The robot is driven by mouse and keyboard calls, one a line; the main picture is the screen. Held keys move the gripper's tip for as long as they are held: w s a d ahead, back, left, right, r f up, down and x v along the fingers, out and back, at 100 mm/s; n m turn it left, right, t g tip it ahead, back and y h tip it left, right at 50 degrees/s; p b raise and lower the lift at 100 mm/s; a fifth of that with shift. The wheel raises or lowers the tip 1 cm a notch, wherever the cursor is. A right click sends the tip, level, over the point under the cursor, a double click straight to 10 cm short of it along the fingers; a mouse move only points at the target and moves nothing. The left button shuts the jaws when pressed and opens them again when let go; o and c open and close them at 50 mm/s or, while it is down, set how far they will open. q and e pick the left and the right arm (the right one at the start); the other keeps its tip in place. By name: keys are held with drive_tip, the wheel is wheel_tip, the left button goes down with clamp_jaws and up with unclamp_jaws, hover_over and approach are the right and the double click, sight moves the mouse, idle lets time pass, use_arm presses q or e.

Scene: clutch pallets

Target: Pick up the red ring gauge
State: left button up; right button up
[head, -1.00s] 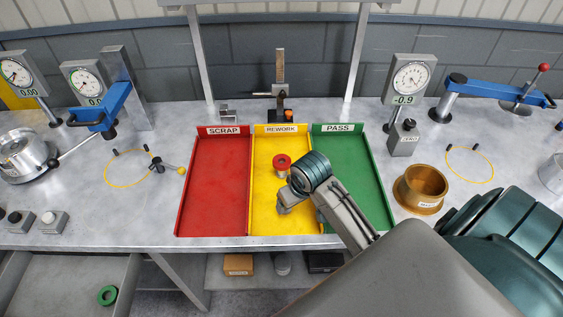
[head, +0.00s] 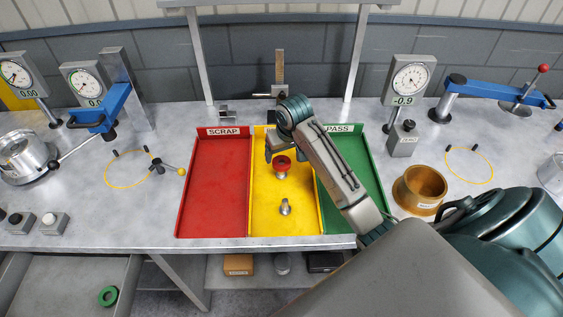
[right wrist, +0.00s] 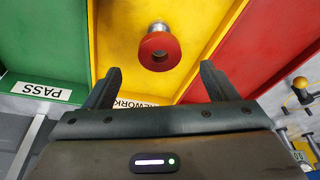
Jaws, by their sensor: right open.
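The red ring gauge (head: 281,162) is in the yellow REWORK tray (head: 262,222), with a grey metal part showing just below it. In the right wrist view the red ring (right wrist: 160,52) has a dark centre and sits ahead of the fingertips, roughly centred between them. My right gripper (head: 274,150) is over the far part of the yellow tray, just beyond the ring. It is open and empty in the right wrist view (right wrist: 158,78), and its fingers are apart from the ring. My left gripper is not in view.
A small metal peg (head: 285,208) stands in the yellow tray's near half. The red SCRAP tray (head: 215,185) and green PASS tray (head: 372,190) flank it. A green ring (head: 107,296) lies in a drawer at lower left.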

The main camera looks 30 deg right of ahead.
sight(281, 164)
drive_tip(key=shift+w+f+p, duration=0.1)
drive_tip(key=shift+f+p, duration=0.2)
drive_tip(key=shift+p, duration=0.1)
drive_tip(key=p+x, duration=0.1)
drive_tip(key=x, duration=0.2)
drive_tip(key=shift+f+p, duration=0.2)
drive_tip(key=shift+p, duration=0.2)
drive_tip(key=shift+w+d+f, duration=0.1)
drive_tip(key=shift+w+f, duration=0.1)
drive_tip(key=shift+f, duration=0.3)
drive_tip(key=c, duration=1.2)
drive_tip(key=shift+r, duration=0.15)
